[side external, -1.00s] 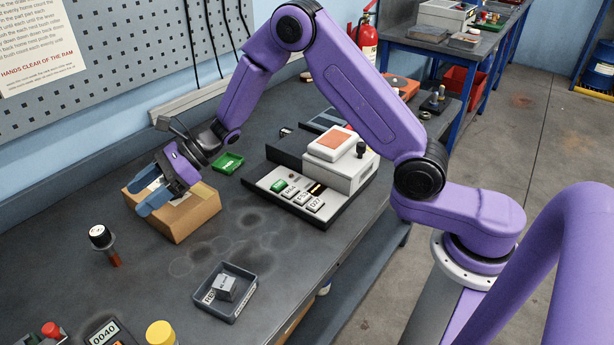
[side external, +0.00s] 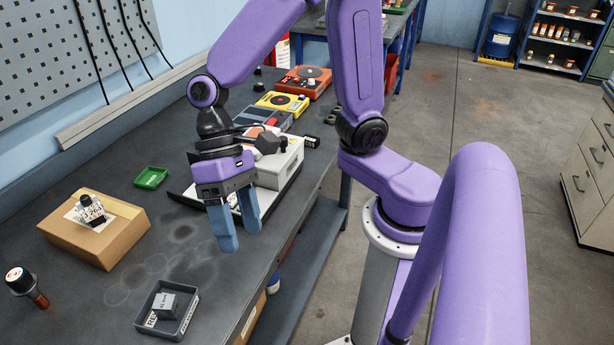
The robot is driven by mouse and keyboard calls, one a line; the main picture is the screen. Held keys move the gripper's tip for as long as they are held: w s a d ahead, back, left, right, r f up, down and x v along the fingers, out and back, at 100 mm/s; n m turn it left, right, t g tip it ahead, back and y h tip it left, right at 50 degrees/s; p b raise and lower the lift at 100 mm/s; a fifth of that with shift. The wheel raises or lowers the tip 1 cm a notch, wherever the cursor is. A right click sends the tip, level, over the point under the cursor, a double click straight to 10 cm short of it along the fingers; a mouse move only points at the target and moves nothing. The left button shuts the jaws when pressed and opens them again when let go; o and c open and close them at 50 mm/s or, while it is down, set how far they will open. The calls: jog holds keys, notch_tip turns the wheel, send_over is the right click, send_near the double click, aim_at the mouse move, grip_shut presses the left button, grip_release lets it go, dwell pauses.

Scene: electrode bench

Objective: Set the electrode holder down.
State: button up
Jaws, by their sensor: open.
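A black-bodied piece with a white-topped cap and a copper-coloured rod (side external: 26,286), which looks like the electrode holder, lies on the bench at the far left. A small dark and white piece with printed characters (side external: 90,209) sits on top of a cardboard box (side external: 115,240); I cannot tell exactly what it is. My gripper (side external: 240,236) points down near the bench's front edge, right of the box. Its two blue fingers are apart with nothing seen between them. Its height above the bench is hard to judge.
A grey tray (side external: 142,318) with a grey block (side external: 164,304) stands at the front. A white unit (side external: 285,165) stands close behind my gripper. Bare bench lies between the box and my gripper.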

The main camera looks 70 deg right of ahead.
jog(key=s+d+n+t+h, duration=0.2)
jog(key=s+d+n, duration=0.1)
jog(key=d+n, duration=0.2)
jog(key=s+d+n+t+h, duration=0.2)
jog(key=s+d+n, duration=0.2)
jog(key=d, duration=0.5)
jog(key=shift+r+n+t, duration=0.15)
jog(key=shift+n+t, duration=0.15)
jog(key=shift+n, duration=0.9)
